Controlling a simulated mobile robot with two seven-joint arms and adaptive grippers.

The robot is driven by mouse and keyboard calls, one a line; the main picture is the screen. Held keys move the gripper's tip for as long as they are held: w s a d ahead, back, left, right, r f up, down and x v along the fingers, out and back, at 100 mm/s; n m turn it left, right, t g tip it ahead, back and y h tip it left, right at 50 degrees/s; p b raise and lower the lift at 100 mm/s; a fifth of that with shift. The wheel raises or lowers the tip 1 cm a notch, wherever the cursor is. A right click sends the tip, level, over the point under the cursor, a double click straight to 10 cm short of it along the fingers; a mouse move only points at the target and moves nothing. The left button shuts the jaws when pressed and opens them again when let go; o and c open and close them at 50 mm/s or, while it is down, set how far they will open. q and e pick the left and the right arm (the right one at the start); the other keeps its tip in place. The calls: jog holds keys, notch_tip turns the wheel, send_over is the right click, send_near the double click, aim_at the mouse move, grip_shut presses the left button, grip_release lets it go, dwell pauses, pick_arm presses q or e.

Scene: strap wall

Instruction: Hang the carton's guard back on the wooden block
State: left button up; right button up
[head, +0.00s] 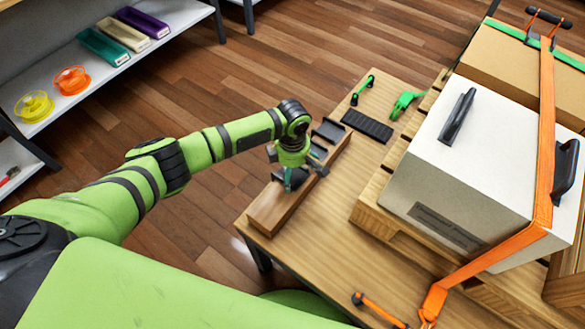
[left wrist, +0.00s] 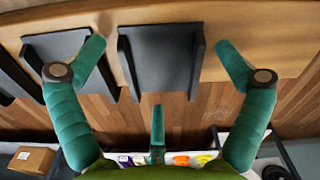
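The wooden block (head: 270,208) lies along the table's left edge and bears several dark angled guards. One guard (head: 330,130) shows clear of the gripper at the block's far end. My left gripper (head: 293,180) is over the near half of the block, pointing down. In the left wrist view its teal fingers are spread open on either side of a dark guard (left wrist: 160,58) on the block (left wrist: 255,40); I see no finger closed on it. A second guard (left wrist: 70,55) is partly behind the left finger. My right gripper is not in view.
An orange strap (head: 546,120) runs over the carton, which stands on a wooden pallet. A black ribbed pad (head: 367,126) and a green tool (head: 405,103) lie on the table's far part. Shelves (head: 120,75) stand at left.

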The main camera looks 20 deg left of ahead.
pick_arm(q)
notch_tip(320, 180, up, 12)
dwell(0.7)
